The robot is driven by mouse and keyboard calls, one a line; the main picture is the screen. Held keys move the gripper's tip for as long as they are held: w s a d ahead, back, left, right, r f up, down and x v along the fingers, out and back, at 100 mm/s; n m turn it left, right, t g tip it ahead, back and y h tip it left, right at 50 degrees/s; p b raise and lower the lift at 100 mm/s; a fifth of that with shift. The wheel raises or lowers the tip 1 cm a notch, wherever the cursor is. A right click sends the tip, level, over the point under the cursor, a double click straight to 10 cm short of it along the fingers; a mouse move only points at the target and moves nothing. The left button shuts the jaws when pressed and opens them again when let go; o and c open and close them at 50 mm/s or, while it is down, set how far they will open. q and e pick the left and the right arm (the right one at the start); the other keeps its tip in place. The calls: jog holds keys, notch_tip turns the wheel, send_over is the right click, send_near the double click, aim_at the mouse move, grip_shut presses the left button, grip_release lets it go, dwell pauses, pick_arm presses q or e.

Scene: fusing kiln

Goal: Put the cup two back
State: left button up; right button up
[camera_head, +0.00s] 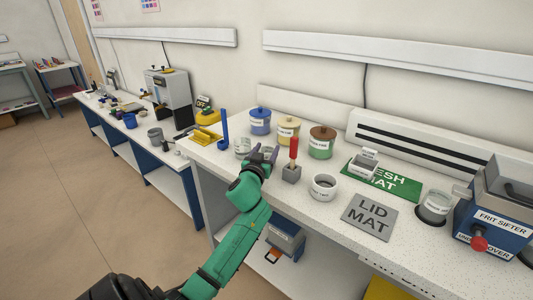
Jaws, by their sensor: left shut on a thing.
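My left gripper (264,155) is over the near left part of the speckled counter, seen from behind. It is shut on a small clear cup (267,149), which its dark fingers partly hide. Whether the cup touches the counter I cannot tell. A second clear cup (242,147) stands just left of the gripper. I cannot read a label on either clear cup. My right gripper is not in view.
Blue (260,122), yellow (287,131) and green (321,143) lidded jars stand behind. A red-handled tool (293,150) stands upright in a grey block (291,174) close right of the gripper. A grey lid mat (369,217), green mesh mat (402,187) and blue frit sifter (493,220) lie farther right.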

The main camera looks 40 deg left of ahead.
pick_arm(q)
jog(key=shift+f, duration=0.1)
jog(key=o, duration=1.4)
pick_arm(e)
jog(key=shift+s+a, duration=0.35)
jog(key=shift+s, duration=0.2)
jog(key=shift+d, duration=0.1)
pick_arm(q)
jog(key=shift+s+d, duration=0.1)
jog(key=shift+s, duration=0.1)
jog(key=b+v, duration=0.1)
jog(key=v, duration=1)
jog(key=shift+s, duration=0.3)
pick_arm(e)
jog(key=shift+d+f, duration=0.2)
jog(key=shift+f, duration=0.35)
